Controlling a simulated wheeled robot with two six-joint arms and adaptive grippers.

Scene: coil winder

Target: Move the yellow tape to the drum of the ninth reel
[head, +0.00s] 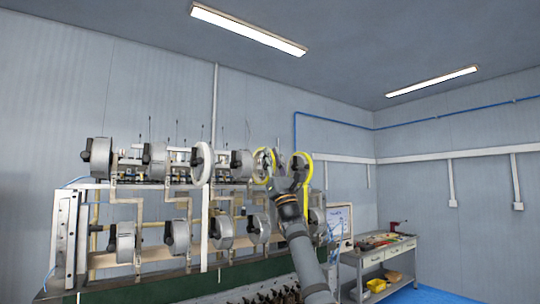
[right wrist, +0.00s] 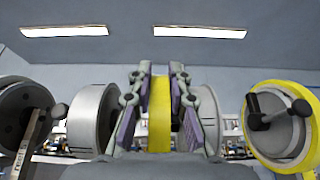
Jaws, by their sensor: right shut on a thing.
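My right gripper (head: 276,172) is raised to the upper row of reels, at its right part. In the right wrist view, its two purple-padded fingers (right wrist: 160,92) are shut on a yellow tape (right wrist: 159,122), seen edge-on as an upright band between them. In the head view the held yellow tape (head: 259,167) shows as a ring beside the gripper, partly hidden by it. A second yellow-rimmed reel (right wrist: 281,125) with a black handle is to the right; in the head view it stands just right of the gripper. My left gripper is not in view.
Grey drums (head: 101,158) and a white-rimmed reel (head: 202,163) line the upper row; more drums (head: 122,242) are in the lower row. In the wrist view a grey drum (right wrist: 92,118) is close left of the fingers. A cart (head: 374,257) stands at the right.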

